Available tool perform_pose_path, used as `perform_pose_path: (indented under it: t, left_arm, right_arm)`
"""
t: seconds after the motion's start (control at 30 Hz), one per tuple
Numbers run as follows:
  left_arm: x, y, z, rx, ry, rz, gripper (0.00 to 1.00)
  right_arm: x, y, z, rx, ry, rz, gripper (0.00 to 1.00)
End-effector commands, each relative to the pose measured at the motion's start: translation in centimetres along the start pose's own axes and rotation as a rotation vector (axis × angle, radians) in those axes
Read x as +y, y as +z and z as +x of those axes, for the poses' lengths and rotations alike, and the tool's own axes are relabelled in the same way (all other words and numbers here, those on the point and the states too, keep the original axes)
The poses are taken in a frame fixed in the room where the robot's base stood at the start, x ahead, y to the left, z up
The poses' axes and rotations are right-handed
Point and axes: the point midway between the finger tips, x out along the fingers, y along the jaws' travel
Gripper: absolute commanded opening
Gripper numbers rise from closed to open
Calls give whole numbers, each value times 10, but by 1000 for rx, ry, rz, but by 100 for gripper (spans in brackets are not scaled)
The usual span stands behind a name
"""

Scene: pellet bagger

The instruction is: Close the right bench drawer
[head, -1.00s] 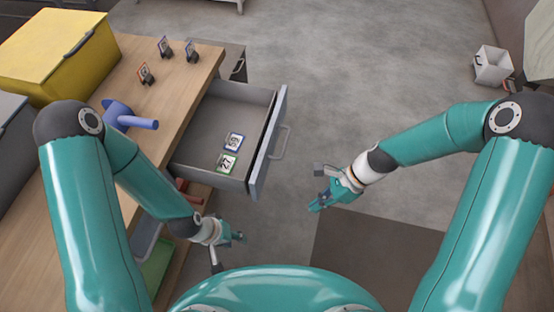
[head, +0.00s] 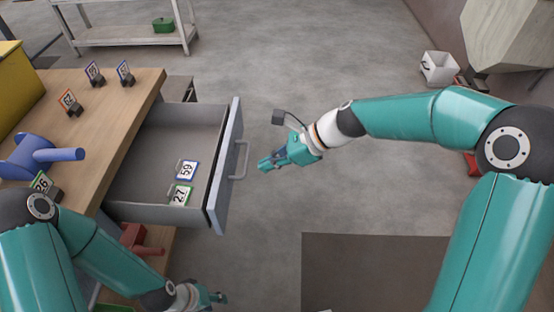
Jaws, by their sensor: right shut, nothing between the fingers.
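The right bench drawer (head: 160,137) is pulled out from the wooden bench (head: 100,130), with its grey front panel (head: 226,170) facing right. A bar handle (head: 240,160) sticks out from that panel. Two number cards, 59 (head: 188,169) and 27 (head: 180,195), lie inside the drawer. My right gripper (head: 264,166) is shut and empty, pointing left, just right of the handle; a small gap seems to separate them. My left gripper (head: 218,298) is low at the bottom, below the drawer, and its fingers are too small to judge.
Several number tags, such as 62 (head: 69,101), and a blue scoop (head: 40,155) stand on the bench top. A red object (head: 138,240) is below the drawer. A white bin (head: 438,68) stands far right.

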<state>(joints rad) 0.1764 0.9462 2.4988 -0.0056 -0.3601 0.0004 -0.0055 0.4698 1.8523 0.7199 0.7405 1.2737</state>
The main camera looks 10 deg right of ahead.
Motion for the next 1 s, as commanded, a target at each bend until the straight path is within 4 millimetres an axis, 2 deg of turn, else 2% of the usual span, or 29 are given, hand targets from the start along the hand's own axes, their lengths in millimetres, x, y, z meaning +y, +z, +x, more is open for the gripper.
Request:
perform_pose_path:
  t: [0.03, 0.2, 0.4, 0.6, 1.0]
  left_arm:
    - [-2, 0, 6, 0, 0, 0, 39]
    - [-5, 0, 14, 0, 0, 0, 39]
    - [-5, 0, 15, 0, 0, 0, 39]
    - [-6, 0, 16, 0, 0, 0, 39]
    - [-6, 0, 15, 0, 0, 0, 39]
  right_arm:
    - [2, -2, 15, 1, 6, -1, 0]
    - [1, -2, 49, 1, 5, 0, 0]
    - [1, 17, 70, 0, 3, -2, 0]
    - [0, 26, 79, 1, 1, 0, 0]
    - [0, 26, 80, 1, 0, 1, 0]
